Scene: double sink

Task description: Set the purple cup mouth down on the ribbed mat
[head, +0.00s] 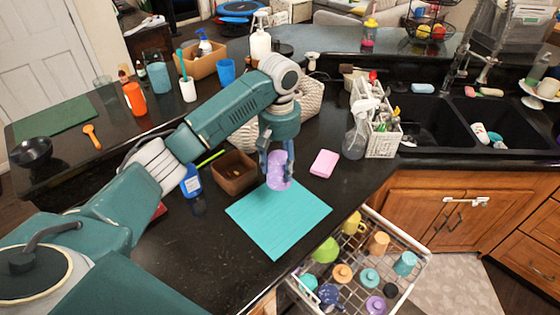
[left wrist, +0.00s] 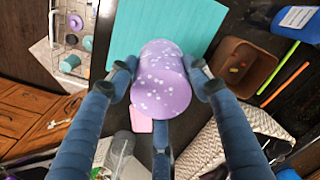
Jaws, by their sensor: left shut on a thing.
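My left gripper (head: 278,172) points down and is shut on the purple cup (head: 279,181), which has pale speckles. In the left wrist view the fingers of the left gripper (left wrist: 160,95) surround the cup (left wrist: 165,75). The cup's closed end seems to face that camera; its mouth is hidden. The turquoise ribbed mat (head: 278,218) lies flat on the dark counter and also shows in the left wrist view (left wrist: 150,35). The cup is at the mat's far edge in the head view; I cannot tell whether it touches. My right gripper is not in view.
A brown square bowl (head: 234,174) stands left of the cup and a pink sponge (head: 324,163) lies to its right. A blue bottle (head: 191,182) and wicker basket (head: 311,98) are near. An open dishwasher rack (head: 390,225) with several cups is below the counter edge. The mat is bare.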

